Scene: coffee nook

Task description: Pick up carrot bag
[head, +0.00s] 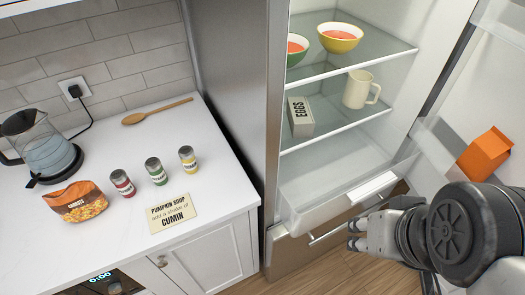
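The carrot bag (76,201) is an orange and brown packet with a picture of orange pieces and a label. It rests on the white counter at the left, in front of the glass kettle. My gripper (355,234) is at the lower right, in front of the fridge's lower part, far to the right of the bag. Its fingers point left. I cannot make out whether the fingers are apart or together, and no held object shows.
The kettle (50,150), three spice jars (156,171), a wooden spoon (157,111) and a pumpkin soup card (172,213) share the counter (110,255). The fridge stands open, with bowls (340,37), a mug (360,89) and an egg box (300,117). An orange carton (484,153) is in its door.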

